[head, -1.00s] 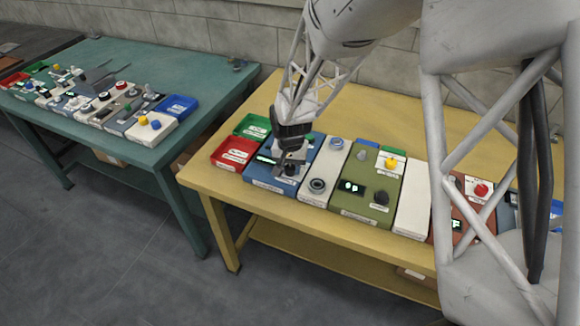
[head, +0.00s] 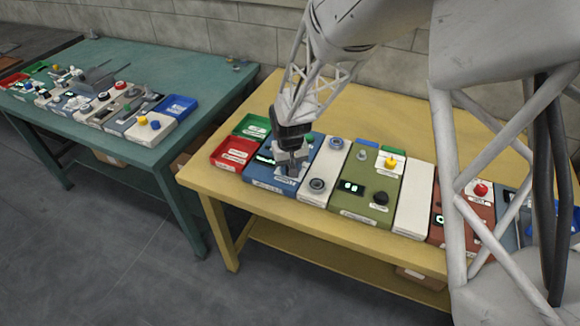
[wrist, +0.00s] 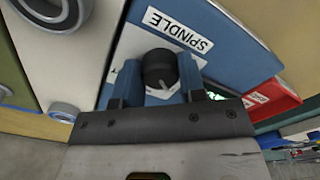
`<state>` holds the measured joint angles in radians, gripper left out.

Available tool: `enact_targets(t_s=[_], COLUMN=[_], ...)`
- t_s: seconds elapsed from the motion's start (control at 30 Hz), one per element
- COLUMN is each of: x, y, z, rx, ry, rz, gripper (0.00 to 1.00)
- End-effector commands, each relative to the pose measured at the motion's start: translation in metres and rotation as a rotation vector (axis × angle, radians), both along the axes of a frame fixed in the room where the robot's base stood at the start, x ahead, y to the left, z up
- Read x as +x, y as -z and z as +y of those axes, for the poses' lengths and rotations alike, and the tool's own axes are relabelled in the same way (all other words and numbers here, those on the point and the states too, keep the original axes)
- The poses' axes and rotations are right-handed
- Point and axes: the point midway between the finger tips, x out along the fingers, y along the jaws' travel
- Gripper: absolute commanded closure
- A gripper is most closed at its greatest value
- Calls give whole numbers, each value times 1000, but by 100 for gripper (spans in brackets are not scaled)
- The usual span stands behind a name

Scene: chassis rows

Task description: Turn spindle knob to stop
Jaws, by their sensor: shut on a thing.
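The spindle knob (wrist: 158,66) is a round black knob with a pale pointer mark, on a blue panel (wrist: 232,50) labelled SPINDLE. In the wrist view, the two blue fingers of my gripper (wrist: 158,74) stand on either side of the knob and are shut on it. In the head view, my gripper (head: 291,166) reaches down onto the blue panel (head: 262,177) near the yellow bench's front left. There the gripper hides the knob. A lit green display (head: 265,158) sits left of the gripper, partly covered.
Red (head: 232,153) and green (head: 252,126) bins stand left of the panel. A teal bench (head: 165,75) stands further left.

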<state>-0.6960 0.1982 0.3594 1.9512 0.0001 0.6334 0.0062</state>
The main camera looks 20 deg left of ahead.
Motion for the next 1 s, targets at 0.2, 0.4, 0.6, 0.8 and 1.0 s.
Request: enact_targets(t_s=[0.2,0.4,0.6,0.8,1.0], x=[1,1,0,1,1], y=[-2,-1,-1,-11,-34], z=[1,0,0,0,0], rx=[3,1,1,2,3], ry=[0,0,1,1,1], rz=[-3,-2,-1,-2,-3], gripper=[49,37,37,37,37])
